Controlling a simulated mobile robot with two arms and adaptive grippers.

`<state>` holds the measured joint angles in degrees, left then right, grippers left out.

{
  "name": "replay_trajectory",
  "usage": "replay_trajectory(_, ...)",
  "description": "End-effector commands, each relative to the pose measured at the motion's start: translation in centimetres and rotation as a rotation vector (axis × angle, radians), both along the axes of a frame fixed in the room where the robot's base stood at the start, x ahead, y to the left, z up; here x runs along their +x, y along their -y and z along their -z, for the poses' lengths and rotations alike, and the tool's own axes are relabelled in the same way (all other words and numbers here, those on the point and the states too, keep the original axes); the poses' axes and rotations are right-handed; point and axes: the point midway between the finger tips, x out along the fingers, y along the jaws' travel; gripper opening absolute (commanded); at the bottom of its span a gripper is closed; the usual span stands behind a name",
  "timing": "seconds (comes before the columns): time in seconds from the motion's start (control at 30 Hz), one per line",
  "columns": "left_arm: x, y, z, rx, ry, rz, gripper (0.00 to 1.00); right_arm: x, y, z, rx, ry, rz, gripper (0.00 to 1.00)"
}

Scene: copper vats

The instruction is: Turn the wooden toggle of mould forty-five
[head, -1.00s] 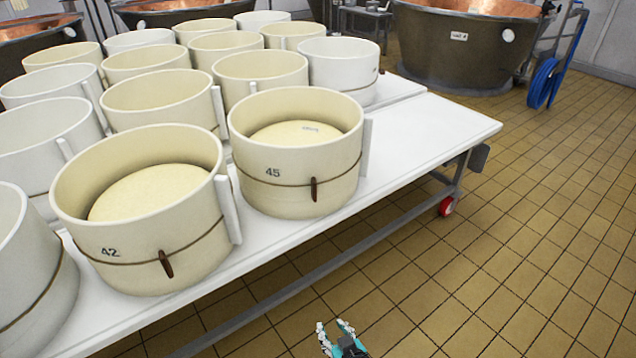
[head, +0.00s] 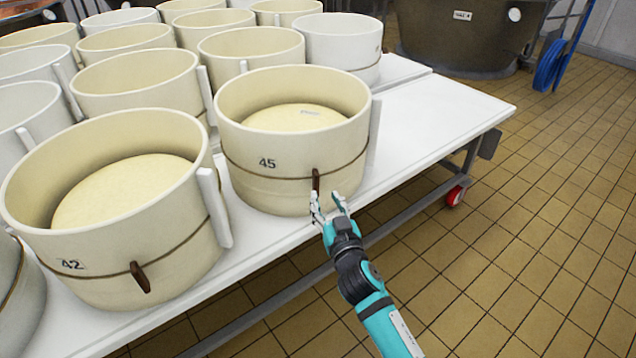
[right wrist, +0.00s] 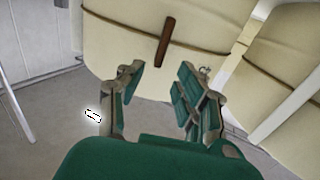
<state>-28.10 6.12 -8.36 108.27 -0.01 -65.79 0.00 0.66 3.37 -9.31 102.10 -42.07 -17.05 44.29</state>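Mould forty-five (head: 268,188) is a round cream mould on the white table, marked 45, with a brown cord round it and a pale cheese inside. Its wooden toggle (head: 316,183) is a small brown stick standing nearly upright on the cord. My right gripper (head: 328,204) is open and empty, just below and in front of the toggle. In the right wrist view the toggle (right wrist: 165,42) shows slightly tilted, beyond the spread fingers (right wrist: 158,90) and apart from them. My left gripper is not in view.
Mould 42 (head: 105,262) stands to the left on the same table (head: 440,118), with its own toggle (head: 140,277). Several other moulds stand behind. The table's right end is bare, and tiled floor (head: 540,215) lies open to the right.

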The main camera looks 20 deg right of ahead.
Motion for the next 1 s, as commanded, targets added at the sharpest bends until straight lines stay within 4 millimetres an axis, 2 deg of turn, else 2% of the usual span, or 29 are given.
replay_trajectory(0.1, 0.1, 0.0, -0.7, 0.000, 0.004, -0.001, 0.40, 2.7, 0.1, 0.0, -0.002, 0.002, -0.001, 0.36)
replay_trajectory(0.33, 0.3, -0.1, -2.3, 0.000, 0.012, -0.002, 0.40, 6.3, 0.2, 0.1, -0.001, 0.001, 0.000, 0.36)
replay_trajectory(0.5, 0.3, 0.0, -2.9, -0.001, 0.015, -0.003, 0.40, 7.3, 0.3, 0.1, -0.001, -0.001, 0.000, 0.36)
replay_trajectory(0.77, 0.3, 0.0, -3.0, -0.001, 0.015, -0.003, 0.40, 7.5, 0.3, 0.1, -0.001, -0.001, 0.000, 0.36)
replay_trajectory(0.83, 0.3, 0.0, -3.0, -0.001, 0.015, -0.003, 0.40, 7.5, 0.3, 0.1, -0.001, -0.001, 0.000, 0.30)
replay_trajectory(1.0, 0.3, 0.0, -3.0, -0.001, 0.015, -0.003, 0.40, 7.5, 0.2, 0.1, 0.000, -0.001, 0.000, 0.08)
